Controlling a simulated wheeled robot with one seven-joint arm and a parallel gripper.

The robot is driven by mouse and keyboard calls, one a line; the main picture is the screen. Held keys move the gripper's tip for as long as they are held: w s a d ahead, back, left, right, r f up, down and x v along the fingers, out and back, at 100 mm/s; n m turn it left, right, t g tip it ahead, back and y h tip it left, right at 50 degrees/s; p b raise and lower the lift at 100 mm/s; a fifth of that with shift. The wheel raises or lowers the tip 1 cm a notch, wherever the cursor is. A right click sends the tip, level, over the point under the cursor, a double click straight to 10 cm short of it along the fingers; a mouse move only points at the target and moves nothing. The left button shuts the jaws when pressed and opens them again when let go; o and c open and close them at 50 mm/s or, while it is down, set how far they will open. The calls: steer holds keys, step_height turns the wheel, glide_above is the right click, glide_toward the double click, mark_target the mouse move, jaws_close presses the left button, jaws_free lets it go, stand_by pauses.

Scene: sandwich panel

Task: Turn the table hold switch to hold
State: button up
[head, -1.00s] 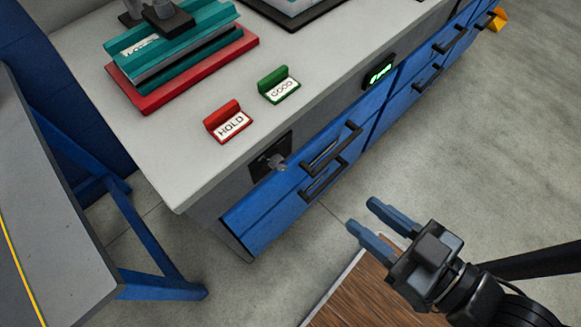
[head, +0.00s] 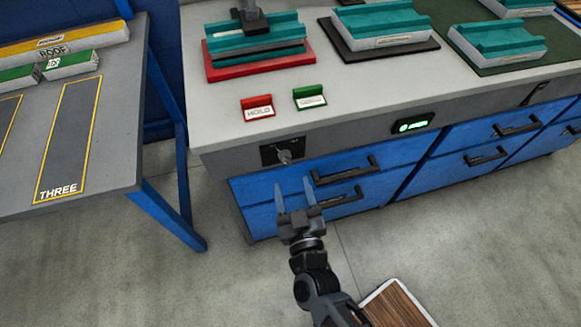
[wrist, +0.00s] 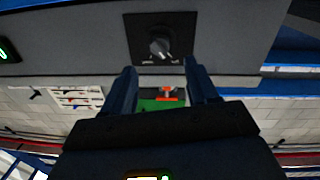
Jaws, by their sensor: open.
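The table hold switch (head: 284,155) is a grey rotary knob on a black square plate, set in the grey front edge of the bench above the blue drawers. It also shows in the wrist view (wrist: 160,47), straight beyond my fingertips. Small markings lie at the plate's edge, too small to read. My gripper (head: 294,184) is open and empty, just below and in front of the switch in the head view, with its two fingers apart. It is not touching the knob. In the wrist view my gripper (wrist: 160,75) has the knob roughly centred between its fingers.
A red HOLD sign (head: 258,108) and a green sign (head: 310,98) stand on the bench top (head: 215,120). A drawer handle (head: 343,170) sticks out right of the switch. A lit green display (head: 412,124) is farther right. A grey side table (head: 110,150) stands left.

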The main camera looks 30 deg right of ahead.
mark_target(288, 164)
steer(key=p+x, duration=0.1)
steer(key=x, duration=0.6)
steer(key=shift+w, duration=0.2)
steer(key=shift+c, duration=0.2)
steer(key=c, duration=1)
steer(key=shift+m, duration=0.3)
steer(key=m, duration=0.2)
steer(key=shift+m+b, duration=0.4)
steer(key=m, duration=0.3)
steer(key=shift+d+m, duration=0.1)
steer(key=shift+m, duration=0.2)
steer(key=m+y+b, duration=0.1)
steer(key=m+b, duration=0.1)
steer(key=m, duration=0.4)
steer(key=shift+s+d, duration=0.1)
steer(key=shift+m, duration=0.3)
